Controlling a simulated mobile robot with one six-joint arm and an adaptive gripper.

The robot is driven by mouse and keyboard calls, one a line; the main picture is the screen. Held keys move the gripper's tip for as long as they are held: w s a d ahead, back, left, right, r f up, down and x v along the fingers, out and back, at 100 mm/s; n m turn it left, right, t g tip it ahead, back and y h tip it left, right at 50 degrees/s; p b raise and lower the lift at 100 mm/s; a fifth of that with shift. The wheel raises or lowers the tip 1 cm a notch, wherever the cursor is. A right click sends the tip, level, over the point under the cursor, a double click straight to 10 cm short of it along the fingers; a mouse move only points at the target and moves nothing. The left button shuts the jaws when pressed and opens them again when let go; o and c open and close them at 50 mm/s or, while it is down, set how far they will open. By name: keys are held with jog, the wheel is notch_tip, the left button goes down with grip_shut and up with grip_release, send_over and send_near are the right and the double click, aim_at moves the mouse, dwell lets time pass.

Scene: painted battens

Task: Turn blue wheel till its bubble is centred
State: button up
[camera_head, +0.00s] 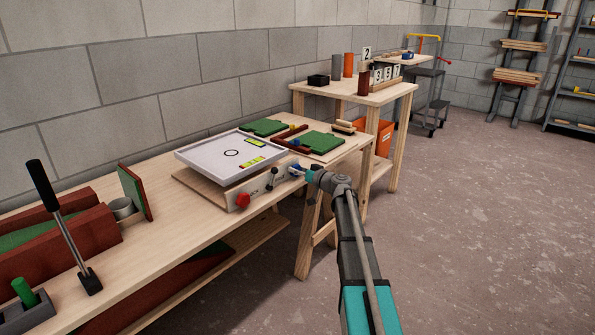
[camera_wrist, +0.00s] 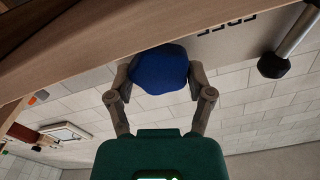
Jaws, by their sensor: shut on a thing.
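The blue wheel (camera_head: 295,168) is on the front face of a wooden box (camera_head: 211,190) under a tilted white plate (camera_head: 200,154). In the wrist view the blue wheel (camera_wrist: 160,72) sits between both fingers. My gripper (camera_head: 304,172) is shut on it; in the wrist view the fingers (camera_wrist: 160,88) touch its two sides. Two yellow-green vials (camera_head: 255,142) lie on the plate, the second one (camera_head: 253,161) nearer the front edge. The bubbles are too small to place surely, and which vial belongs to the blue wheel cannot be told.
A red knob (camera_head: 243,201) and a black knob (camera_head: 271,185) are on the same box front, left of my gripper. Green boards (camera_head: 318,142) lie behind it on the bench. A black-handled lever (camera_head: 65,225) stands at left. The floor (camera_head: 470,220) at right is clear.

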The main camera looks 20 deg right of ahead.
jog(key=shift+m, duration=0.5)
jog(key=shift+w+d+m, duration=0.1)
jog(key=shift+m, duration=1.1)
jog(key=shift+f+m, duration=0.1)
jog(key=shift+m, duration=1.9)
jog(key=shift+d, duration=0.1)
jog(key=o, duration=1.1)
jog(key=shift+n, duration=0.5)
